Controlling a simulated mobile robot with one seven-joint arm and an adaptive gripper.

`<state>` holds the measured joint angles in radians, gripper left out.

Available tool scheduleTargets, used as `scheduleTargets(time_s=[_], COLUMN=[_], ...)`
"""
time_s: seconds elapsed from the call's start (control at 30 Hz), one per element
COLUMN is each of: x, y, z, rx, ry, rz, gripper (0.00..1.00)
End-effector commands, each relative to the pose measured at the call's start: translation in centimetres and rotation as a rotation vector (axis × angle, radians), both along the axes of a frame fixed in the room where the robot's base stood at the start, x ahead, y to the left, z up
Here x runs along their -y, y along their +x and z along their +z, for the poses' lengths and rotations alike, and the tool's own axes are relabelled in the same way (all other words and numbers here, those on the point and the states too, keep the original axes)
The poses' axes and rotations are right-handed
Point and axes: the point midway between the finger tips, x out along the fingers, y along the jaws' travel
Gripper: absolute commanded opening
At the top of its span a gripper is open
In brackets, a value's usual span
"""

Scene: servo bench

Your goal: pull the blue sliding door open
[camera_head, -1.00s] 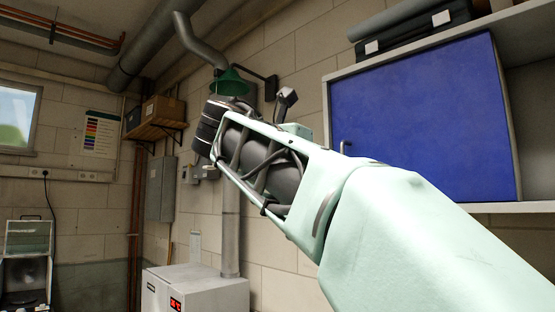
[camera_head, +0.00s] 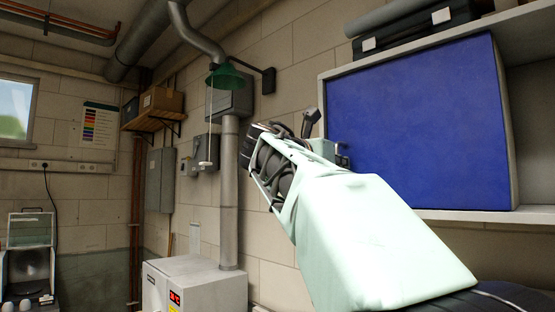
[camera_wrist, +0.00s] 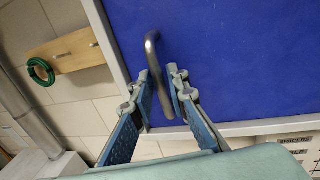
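The blue sliding door (camera_head: 415,120) covers the left part of a pale wall cabinet, its left edge close against the cabinet's left side; it also fills the upper right of the wrist view (camera_wrist: 240,60). A grey bar handle (camera_wrist: 152,48) stands on the door near its left edge. My gripper (camera_wrist: 160,73) is open in the wrist view, with one finger on each side of the handle. The handle runs through the gap between them; I cannot tell whether either finger touches it. In the head view my arm hides the handle and most of the gripper.
The cabinet's lower ledge (camera_head: 470,215) runs below the door, and an open shelf bay (camera_head: 535,130) lies to its right. A black case (camera_head: 415,33) sits on top. In the wrist view a green hose coil (camera_wrist: 40,72) hangs on a wooden board at left.

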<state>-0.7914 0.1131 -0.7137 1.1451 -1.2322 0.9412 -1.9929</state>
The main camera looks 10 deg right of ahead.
Motion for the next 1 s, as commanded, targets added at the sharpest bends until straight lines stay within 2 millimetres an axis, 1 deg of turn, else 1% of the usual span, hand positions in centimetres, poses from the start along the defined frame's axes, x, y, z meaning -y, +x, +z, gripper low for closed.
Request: scheduleTargets(time_s=[0.1, 0.33, 0.47, 0.87, 1.0], x=[0.32, 0.32, 0.32, 0.31, 0.63], y=[0.30, 0.33, 0.32, 0.29, -0.14], z=[0.02, -0.04, -0.04, -0.03, -0.11], rx=[0.001, 0.000, 0.000, 0.001, 0.002], ry=[-0.001, 0.000, 0.000, 0.001, 0.002], rz=[-0.001, 0.000, 0.000, 0.001, 0.000], gripper=[0.15, 0.15, 0.00, 0.00, 0.00])
